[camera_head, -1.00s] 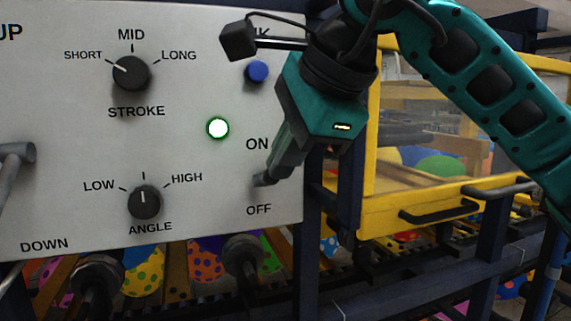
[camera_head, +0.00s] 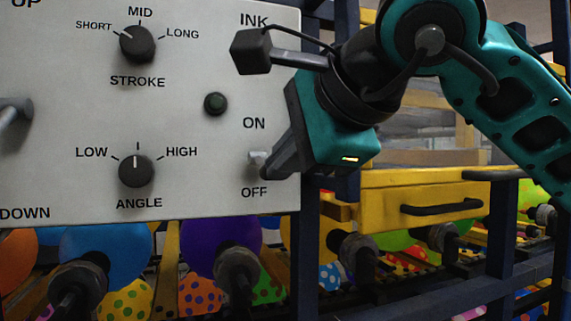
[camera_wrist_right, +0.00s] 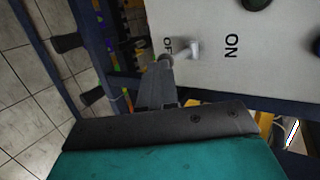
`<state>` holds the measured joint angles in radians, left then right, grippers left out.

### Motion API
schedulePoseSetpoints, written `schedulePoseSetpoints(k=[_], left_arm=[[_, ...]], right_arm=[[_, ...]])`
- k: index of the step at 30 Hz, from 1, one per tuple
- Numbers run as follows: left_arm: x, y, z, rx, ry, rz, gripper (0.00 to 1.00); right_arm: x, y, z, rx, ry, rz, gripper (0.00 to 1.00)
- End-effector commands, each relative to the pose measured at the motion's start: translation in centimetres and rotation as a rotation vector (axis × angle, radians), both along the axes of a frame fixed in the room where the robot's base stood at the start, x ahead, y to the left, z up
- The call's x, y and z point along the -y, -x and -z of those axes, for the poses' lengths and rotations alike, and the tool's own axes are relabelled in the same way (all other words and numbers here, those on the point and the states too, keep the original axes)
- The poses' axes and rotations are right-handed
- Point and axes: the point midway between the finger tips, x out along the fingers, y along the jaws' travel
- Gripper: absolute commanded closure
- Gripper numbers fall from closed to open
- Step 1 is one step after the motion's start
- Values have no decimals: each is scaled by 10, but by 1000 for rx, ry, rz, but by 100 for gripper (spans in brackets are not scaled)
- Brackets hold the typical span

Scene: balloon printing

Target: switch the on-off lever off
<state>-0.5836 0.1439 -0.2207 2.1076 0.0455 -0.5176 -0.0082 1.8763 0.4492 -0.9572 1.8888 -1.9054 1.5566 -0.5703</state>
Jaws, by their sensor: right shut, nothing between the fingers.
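The on-off lever (camera_head: 257,157) is a small light-grey stub on the grey panel, between the ON and OFF labels. It also shows in the right wrist view (camera_wrist_right: 191,50), closer to the OFF label than to ON. My right gripper (camera_head: 271,172) is shut and empty, with its tip just beside the lever at the panel's right edge. In the right wrist view the gripper tip (camera_wrist_right: 165,62) is next to the lever; whether they touch, I cannot tell. The round indicator lamp (camera_head: 215,103) above left of the lever is dark. My left gripper is not in view.
The grey panel (camera_head: 60,120) also carries a STROKE knob (camera_head: 137,44), an ANGLE knob (camera_head: 136,171) and a grey UP/DOWN lever (camera_head: 12,112) at the left. Balloons (camera_head: 105,250) hang below the panel.

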Motion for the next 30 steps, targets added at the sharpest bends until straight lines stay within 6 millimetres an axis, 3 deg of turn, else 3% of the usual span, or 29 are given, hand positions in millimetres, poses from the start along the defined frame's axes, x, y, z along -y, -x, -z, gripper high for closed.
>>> schedulePoseSetpoints(k=[13,30], left_arm=[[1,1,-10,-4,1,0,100],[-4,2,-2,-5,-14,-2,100]], right_arm=[[0,0,-17,0,0,0,100],[6,4,-23,2,-2,-3,100]])
